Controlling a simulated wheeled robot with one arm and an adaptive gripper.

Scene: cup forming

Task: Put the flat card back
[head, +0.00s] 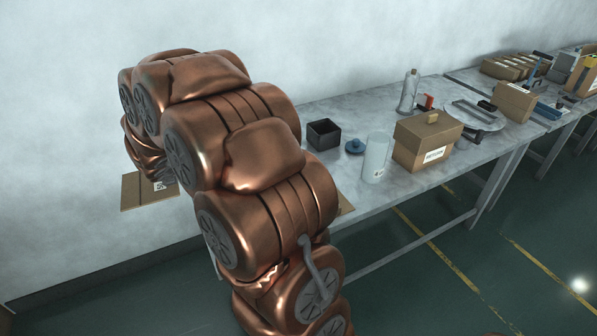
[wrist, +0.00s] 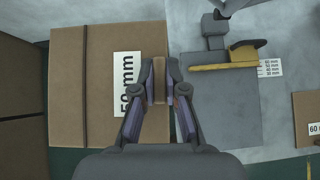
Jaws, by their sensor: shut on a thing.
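My gripper (wrist: 160,78) is shut on a small brown block-like grip (wrist: 159,88) in the wrist view. A wide flat brown card (wrist: 75,85) lies behind and left of the fingers, with a dark line across it. Its white label reads "50 mm", partly covered by a finger. The grip appears to belong to this card, though the join is hidden. In the head view the flat card (head: 137,196) shows left of my copper arm, with a small label. My arm hides the fingers there.
Another card (wrist: 308,115) marked "60 mm" is farther right. The bench holds a black bin (head: 323,135), a white cylinder (head: 376,158) and a box marked "RETURN" (head: 427,139).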

